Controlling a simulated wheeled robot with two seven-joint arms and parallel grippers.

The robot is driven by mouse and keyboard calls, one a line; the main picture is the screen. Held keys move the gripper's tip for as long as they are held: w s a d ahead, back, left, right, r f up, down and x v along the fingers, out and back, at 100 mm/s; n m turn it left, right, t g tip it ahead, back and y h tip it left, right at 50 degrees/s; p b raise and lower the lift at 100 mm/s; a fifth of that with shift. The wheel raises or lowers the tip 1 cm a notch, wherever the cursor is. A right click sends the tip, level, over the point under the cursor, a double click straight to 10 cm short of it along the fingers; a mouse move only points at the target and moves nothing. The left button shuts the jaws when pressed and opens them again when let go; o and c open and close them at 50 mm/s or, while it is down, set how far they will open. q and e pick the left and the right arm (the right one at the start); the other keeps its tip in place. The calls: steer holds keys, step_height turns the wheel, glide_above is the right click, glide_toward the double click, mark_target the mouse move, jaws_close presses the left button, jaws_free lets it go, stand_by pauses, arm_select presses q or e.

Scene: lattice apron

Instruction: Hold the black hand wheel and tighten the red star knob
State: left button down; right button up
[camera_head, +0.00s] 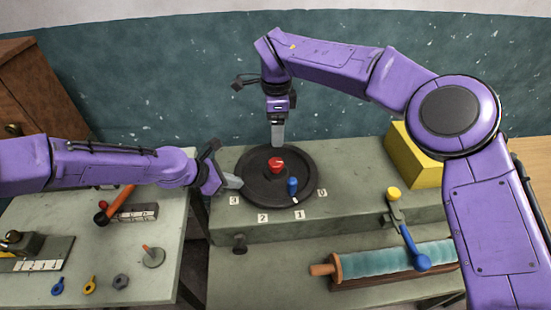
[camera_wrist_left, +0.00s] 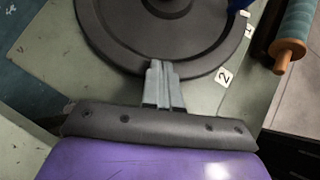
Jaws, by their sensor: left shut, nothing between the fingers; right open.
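The black hand wheel (camera_head: 262,196) lies flat on the grey-green bench top, with a blue handle (camera_head: 292,187) near its right front rim. The red star knob (camera_head: 276,165) sits at the wheel's centre. My left gripper (camera_head: 236,182) is shut and empty at the wheel's left rim. In the left wrist view its fingertips (camera_wrist_left: 161,66) overlap the rim of the hand wheel (camera_wrist_left: 205,55); I cannot tell whether they touch it. My right gripper (camera_head: 278,143) points down just above and behind the red knob. It is open, though its fingers look close together from here.
Number labels (camera_head: 263,218) lie along the wheel's front. A yellow block (camera_head: 415,155) and a lever with a blue ball (camera_head: 410,245) stand to the right. A teal roller (camera_head: 395,262) lies in front. A side table (camera_head: 110,255) at left holds a hammer (camera_head: 113,207) and small parts.

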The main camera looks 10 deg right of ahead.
mark_target(276, 162)
step_height(276, 162, down, 12)
stand_by(0.3)
steer(key=c, duration=1)
